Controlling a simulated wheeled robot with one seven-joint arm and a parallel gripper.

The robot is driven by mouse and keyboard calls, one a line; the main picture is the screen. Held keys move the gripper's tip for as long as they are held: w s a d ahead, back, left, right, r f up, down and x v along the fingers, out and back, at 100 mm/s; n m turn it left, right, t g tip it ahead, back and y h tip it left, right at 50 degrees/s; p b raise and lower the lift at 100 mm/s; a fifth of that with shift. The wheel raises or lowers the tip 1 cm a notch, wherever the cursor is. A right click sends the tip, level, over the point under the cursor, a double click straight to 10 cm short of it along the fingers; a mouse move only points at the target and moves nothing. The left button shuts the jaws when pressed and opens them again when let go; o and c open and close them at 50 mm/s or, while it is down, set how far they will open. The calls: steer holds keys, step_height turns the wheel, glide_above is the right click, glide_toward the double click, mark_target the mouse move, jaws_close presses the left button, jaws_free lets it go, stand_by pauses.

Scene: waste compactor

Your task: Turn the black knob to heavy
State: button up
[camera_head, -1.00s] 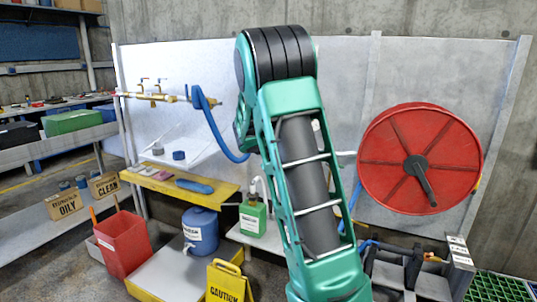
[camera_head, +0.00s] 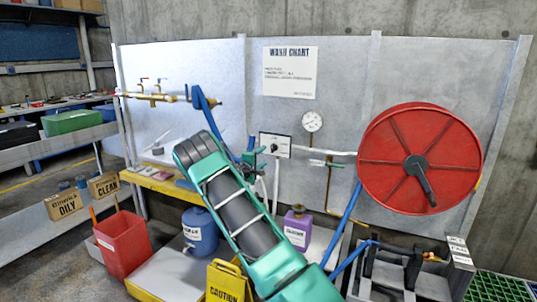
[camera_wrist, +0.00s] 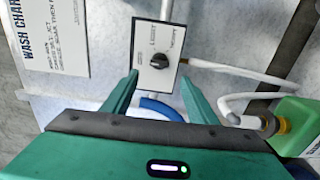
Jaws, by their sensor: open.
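The black knob (camera_wrist: 159,60) sits on a white dial plate (camera_wrist: 152,76) with small lettering around it, too blurred to read for certain. In the wrist view, my gripper (camera_wrist: 160,80) is open and empty, its two teal fingers spread on either side below the knob and apart from it. The plate is also on the wall panel in the head view (camera_head: 284,151), with the knob (camera_head: 274,148) small on it. The knob's exact pointing direction is hard to make out.
The wash chart (camera_head: 290,72) and a round gauge (camera_head: 312,121) are on the wall near the plate. A white pipe (camera_head: 335,152) runs right from it toward the red reel (camera_head: 420,158).

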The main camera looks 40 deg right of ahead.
mark_target(272, 150)
steer(key=x, duration=1)
